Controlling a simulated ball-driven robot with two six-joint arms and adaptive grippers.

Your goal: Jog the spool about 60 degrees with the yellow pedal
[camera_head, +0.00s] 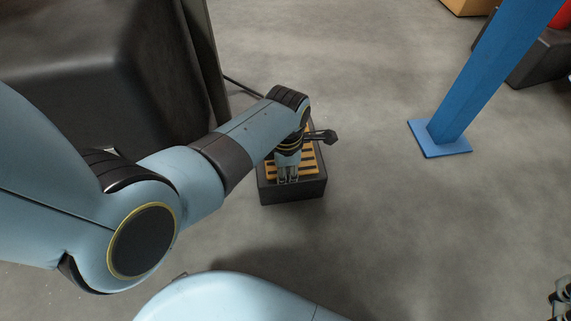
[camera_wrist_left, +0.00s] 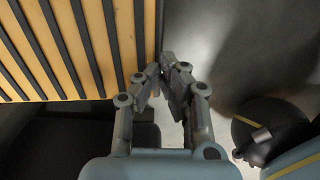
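The yellow pedal (camera_head: 309,164) has black ribs and sits in a low dark box on the floor, in the middle of the head view. Its ribbed face also fills the upper left of the left wrist view (camera_wrist_left: 95,45). My left gripper (camera_head: 288,180) points down over the pedal's near part, and its fingertips (camera_wrist_left: 162,68) lie close together with nothing between them. In the wrist view they appear beside the pedal's edge; I cannot tell whether they touch it. My right gripper (camera_head: 562,294) is cut off at the lower right edge. I cannot make out the spool.
A large dark machine body (camera_head: 75,65) stands at the left. A blue post (camera_head: 485,80) on a blue base plate rises at the right. A dark block with something red (camera_head: 560,14) on it is at the upper right. Concrete floor right of the pedal is clear.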

